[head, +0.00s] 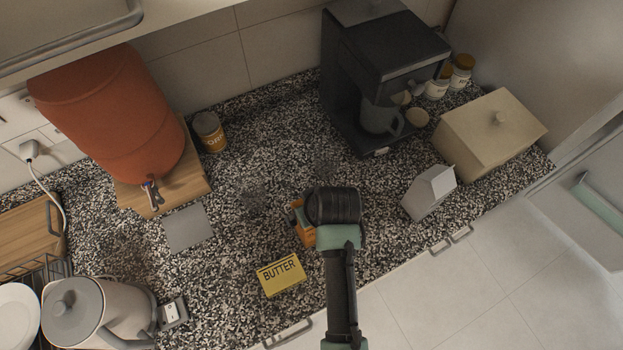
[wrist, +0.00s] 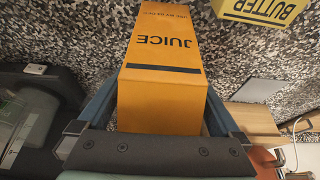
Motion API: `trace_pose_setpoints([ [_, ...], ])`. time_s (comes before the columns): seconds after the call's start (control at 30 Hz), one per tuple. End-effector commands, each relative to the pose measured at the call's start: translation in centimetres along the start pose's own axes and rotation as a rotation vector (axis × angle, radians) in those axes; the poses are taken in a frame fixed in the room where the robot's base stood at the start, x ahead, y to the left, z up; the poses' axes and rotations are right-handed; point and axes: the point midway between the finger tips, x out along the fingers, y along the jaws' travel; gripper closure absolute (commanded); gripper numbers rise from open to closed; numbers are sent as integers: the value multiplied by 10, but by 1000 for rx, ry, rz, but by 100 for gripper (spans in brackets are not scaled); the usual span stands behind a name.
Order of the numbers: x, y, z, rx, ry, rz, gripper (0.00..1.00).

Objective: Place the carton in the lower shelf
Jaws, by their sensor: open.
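An orange carton marked JUICE (wrist: 160,100) fills the middle of the wrist view, between the two fingers of my gripper (wrist: 158,118). The fingers are open, one on each side of the carton; I cannot tell whether either touches it. In the head view my gripper (head: 303,213) is over the counter, and only part of the orange carton (head: 305,232) shows beside it, the rest hidden by my arm. No lower shelf can be made out clearly.
The speckled counter (head: 235,240) holds a yellow butter box (head: 282,275) close by, a black coffee machine (head: 375,75), a beige box (head: 490,137), an orange-red container (head: 112,110) and a kettle (head: 95,312). A pale door-like panel (head: 590,200) is at the right.

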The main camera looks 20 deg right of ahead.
Motion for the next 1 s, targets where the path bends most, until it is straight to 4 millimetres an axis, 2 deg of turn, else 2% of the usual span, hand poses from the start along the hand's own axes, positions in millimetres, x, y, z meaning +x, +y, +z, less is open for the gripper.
trace_pose_setpoints([
  [0.07, 0, 0, 0, 0, 0, 0, 0],
  [0.6, 0, 0, 0, 0, 0, 0, 97],
  [0.63, 0, 0, 0, 0, 0, 0, 100],
  [1.0, -4, 1, -4, -1, 6, 2, 100],
])
